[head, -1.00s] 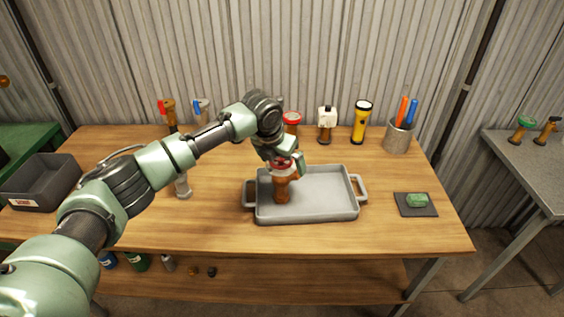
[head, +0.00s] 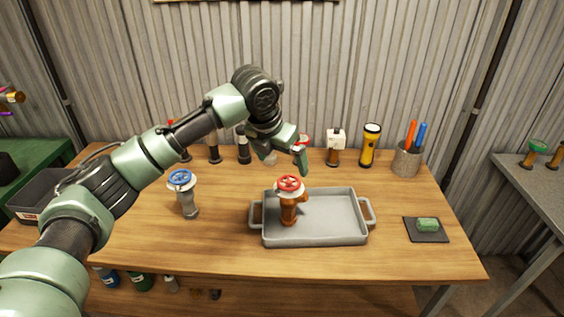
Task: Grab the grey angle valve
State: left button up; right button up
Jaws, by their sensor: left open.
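A grey angle valve (head: 188,200) with a blue handwheel stands upright on the wooden table, left of the tray. My left gripper (head: 290,163) is open and empty, to the right of this valve and higher. It is above and behind a brown valve (head: 289,213) with a red handwheel. The brown valve stands upright in the left part of the grey tray (head: 340,238), apart from the gripper. My right gripper is not in view.
Several valves stand along the back, partly behind my arm. A yellow flashlight (head: 370,146) and a pen cup (head: 407,160) stand at the back right. A green object (head: 427,225) lies on a dark mat at right. A dark bin (head: 40,192) is at far left.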

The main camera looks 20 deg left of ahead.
aim_at(185, 195)
jog(key=u, duration=1.3)
